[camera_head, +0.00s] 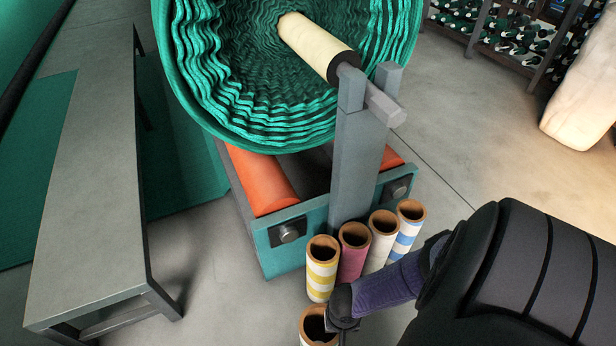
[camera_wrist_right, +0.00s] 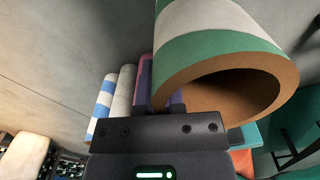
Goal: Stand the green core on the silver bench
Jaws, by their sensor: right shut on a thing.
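The green core is a hollow tube with green and white bands and a brown cut end, large in the right wrist view (camera_wrist_right: 222,45). In the head view only its open brown top and a little of its pale side show at the bottom edge (camera_head: 306,328). My right gripper (camera_head: 342,308) is shut on it near the rim. The exact grip is partly hidden. The silver bench (camera_head: 90,180) is the long grey bench at the left of the head view, with its visible top bare. My left gripper is not in view.
A yellow-striped core (camera_head: 321,272), a magenta core (camera_head: 353,255), a cream core (camera_head: 379,242) and a blue-striped core (camera_head: 405,229) stand in a row beside the teal roller frame (camera_head: 310,245). A large green netting roll (camera_head: 215,70) hangs above. Floor shows between bench and frame.

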